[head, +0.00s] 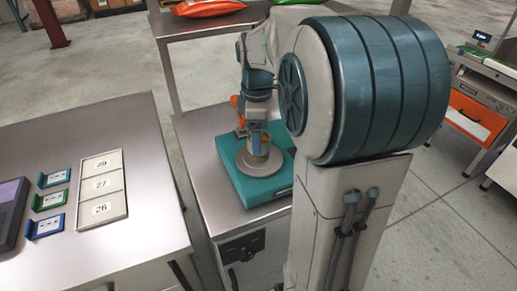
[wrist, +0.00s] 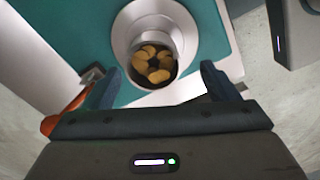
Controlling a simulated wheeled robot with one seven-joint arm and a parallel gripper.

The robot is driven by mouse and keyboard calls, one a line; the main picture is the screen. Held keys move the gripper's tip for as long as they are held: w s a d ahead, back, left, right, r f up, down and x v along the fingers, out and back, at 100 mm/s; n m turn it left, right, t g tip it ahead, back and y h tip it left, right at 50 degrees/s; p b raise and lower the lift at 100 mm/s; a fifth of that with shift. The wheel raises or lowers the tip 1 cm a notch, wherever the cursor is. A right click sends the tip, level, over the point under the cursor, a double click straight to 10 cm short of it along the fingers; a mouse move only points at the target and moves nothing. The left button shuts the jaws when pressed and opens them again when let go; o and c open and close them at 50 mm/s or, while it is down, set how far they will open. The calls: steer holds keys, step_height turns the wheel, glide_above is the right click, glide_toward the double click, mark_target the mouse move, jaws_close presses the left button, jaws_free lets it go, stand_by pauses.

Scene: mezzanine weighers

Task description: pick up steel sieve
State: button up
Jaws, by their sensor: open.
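The steel sieve (wrist: 150,20) appears as a round, pale metal vessel with several yellowish-brown pieces inside. It stands on the round plate of a teal scale (wrist: 75,30). In the head view the sieve (head: 259,149) is partly hidden by my arm, and the teal scale (head: 267,189) sits on a steel table. My gripper (wrist: 160,75) is open in the wrist view, one finger to each side of the sieve's near part. I cannot tell whether the fingers touch it. In the head view my gripper (head: 257,122) is just over the scale, its fingers hard to make out.
An orange item (wrist: 58,118) is left of my gripper. The left table (head: 150,240) carries a number board (head: 102,186) and small coloured holders (head: 50,201). A shelf behind bears an orange bag (head: 205,7). An orange-fronted cabinet (head: 475,118) stands right. Floor is clear at lower right.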

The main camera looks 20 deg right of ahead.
mark_target(267, 157)
steer(key=shift+w+d+f, duration=0.1)
steer(key=shift+d+f, duration=0.05)
steer(key=shift+f, duration=0.9)
steer(key=shift+w+d+f, duration=0.1)
steer(key=shift+f, duration=0.9)
steer(key=shift+w+d+f, duration=0.1)
steer(key=shift+d+f, duration=0.05)
steer(key=shift+f, duration=0.9)
steer(key=shift+s, duration=0.1)
steer(key=c, duration=1.2)
steer(key=shift+c, duration=0.8)
steer(key=shift+r, duration=0.15)
